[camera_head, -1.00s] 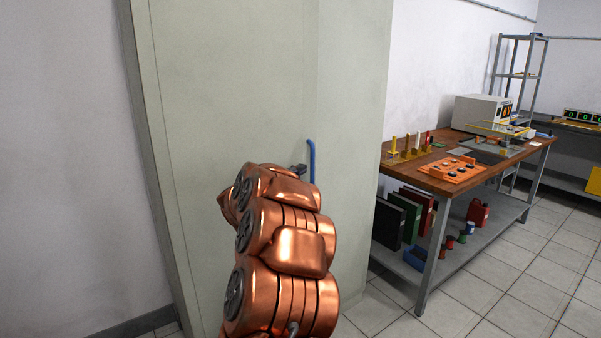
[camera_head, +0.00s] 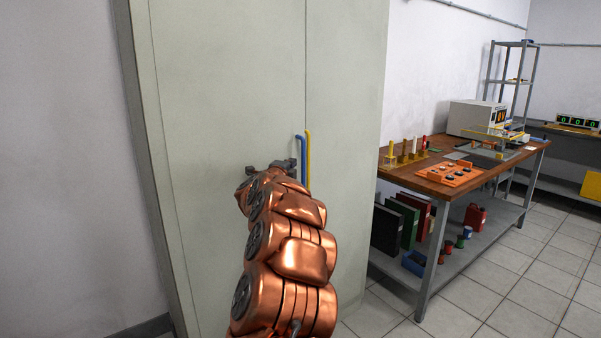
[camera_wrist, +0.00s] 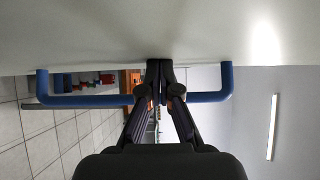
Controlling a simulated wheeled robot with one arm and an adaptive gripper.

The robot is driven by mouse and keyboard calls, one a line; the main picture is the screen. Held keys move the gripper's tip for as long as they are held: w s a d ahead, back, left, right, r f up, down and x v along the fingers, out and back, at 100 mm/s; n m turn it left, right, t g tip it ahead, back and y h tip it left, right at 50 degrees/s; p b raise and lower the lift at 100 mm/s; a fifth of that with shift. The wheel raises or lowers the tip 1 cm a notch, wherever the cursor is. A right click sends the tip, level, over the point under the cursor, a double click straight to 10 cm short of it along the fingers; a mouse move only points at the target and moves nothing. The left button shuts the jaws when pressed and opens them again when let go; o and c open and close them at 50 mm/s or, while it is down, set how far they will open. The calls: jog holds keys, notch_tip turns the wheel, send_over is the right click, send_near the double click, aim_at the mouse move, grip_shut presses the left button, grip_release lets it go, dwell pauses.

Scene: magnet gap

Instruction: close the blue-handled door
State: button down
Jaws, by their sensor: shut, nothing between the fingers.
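The blue-handled door (camera_head: 230,80) is the pale grey-green left door of a tall cabinet. It looks flush, or nearly so, with the door to its right along a thin vertical seam. Its blue handle (camera_head: 302,150) stands upright beside that seam. In the wrist view the blue handle (camera_wrist: 85,101) runs across the picture, and my gripper (camera_wrist: 160,64) crosses in front of its middle. My gripper is shut and empty, with its tips at or very near the door face. Contact cannot be told. In the head view my gripper (camera_head: 287,166) is left of the handle, partly hidden by my arm.
A yellow handle (camera_head: 308,155) on the right door (camera_head: 345,80) is close beside the blue one. A wooden-topped workbench (camera_head: 440,180) with tools and binders stands right of the cabinet. Tiled floor (camera_head: 490,300) is open in front. A white wall is at left.

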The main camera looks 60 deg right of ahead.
jog(key=w+d+t, duration=0.1)
jog(key=w+d+n+t, duration=0.1)
jog(key=w, duration=0.1)
jog(key=w+d+b, duration=0.1)
jog(key=w, duration=0.1)
jog(key=shift+d+n+t+y, duration=0.3)
jog(key=shift+n+t, duration=0.1)
jog(key=shift+w+r, duration=0.25)
jog(key=shift+r, duration=0.1)
jog(key=shift+w+a+r+t, duration=0.1)
jog(key=shift+w+r+t, duration=0.1)
jog(key=shift+t, duration=0.1)
jog(key=shift+w+a+n, duration=0.1)
jog(key=shift+w+n, duration=0.05)
jog(key=shift+n, duration=0.15)
jog(key=shift+s+f+b, duration=0.4)
jog(key=shift+s, duration=0.05)
jog(key=s+d+b+v, duration=0.1)
jog(key=s+v, duration=0.1)
jog(key=v, duration=1)
jog(key=shift+s+r+b, duration=0.25)
jog(key=shift+s+b, duration=0.05)
jog(key=shift+s, duration=0.15)
